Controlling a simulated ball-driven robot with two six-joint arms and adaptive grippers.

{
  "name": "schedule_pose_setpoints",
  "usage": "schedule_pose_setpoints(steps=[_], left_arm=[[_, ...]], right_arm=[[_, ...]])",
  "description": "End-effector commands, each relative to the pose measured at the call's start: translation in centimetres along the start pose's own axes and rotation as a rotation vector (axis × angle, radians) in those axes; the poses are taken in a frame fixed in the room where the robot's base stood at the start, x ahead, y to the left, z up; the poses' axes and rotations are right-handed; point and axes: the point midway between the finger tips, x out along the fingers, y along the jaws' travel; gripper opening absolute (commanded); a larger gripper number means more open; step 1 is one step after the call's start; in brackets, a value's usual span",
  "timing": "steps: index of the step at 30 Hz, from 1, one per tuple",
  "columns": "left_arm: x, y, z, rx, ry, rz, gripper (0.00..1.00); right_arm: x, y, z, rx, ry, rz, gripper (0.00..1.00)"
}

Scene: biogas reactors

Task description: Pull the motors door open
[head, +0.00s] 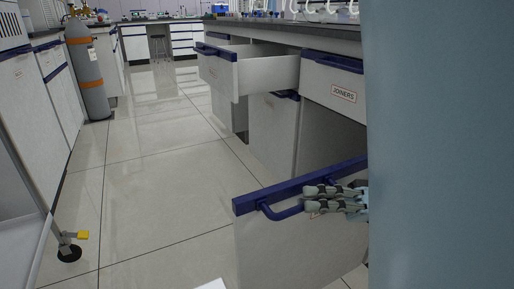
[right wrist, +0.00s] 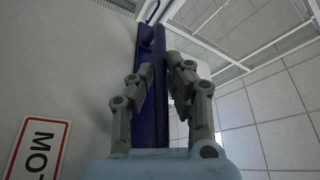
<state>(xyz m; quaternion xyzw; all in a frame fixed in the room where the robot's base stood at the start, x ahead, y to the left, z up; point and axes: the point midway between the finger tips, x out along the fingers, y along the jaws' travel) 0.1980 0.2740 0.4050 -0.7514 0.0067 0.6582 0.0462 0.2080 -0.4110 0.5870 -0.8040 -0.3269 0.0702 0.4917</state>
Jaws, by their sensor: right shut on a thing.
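The motors door (head: 280,245) is a light grey panel with a blue top edge. In the head view it stands swung out from the cabinet at the lower right, with a dark opening behind it. In the right wrist view its red-framed label, reading "MOT" before it is cut off, shows on the panel (right wrist: 70,60). My right gripper (head: 318,198) is shut on the door's blue handle (head: 280,213). The handle also shows between the fingers in the right wrist view (right wrist: 159,85). My left gripper is not in view.
An open drawer (head: 268,76) juts out farther back. A closed drawer labelled JOINERS (head: 335,80) is above the opening. A gas cylinder (head: 88,75) and a wheeled frame (head: 68,245) stand left. A blue surface (head: 440,150) blocks the right side. The middle floor is clear.

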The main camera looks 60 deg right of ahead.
Motion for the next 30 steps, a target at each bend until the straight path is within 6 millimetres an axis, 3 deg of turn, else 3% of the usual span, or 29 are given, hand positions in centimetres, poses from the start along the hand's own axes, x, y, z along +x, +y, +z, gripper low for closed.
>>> schedule_pose_setpoints(steps=[5,6,11,22,30], left_arm=[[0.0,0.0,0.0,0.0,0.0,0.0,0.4],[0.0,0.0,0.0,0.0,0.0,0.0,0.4],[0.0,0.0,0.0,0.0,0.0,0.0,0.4],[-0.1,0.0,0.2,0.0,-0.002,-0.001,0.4],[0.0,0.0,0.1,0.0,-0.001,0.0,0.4]], right_arm=[[-0.1,0.1,0.0,0.0,0.001,0.005,0.0],[-0.1,0.1,0.0,0.0,0.001,0.005,0.16],[-0.1,0.1,0.0,0.0,0.001,0.003,0.36],[-0.9,0.1,0.0,-0.001,0.002,0.002,0.36],[-6.5,0.2,0.0,-0.003,0.002,0.007,0.36]])
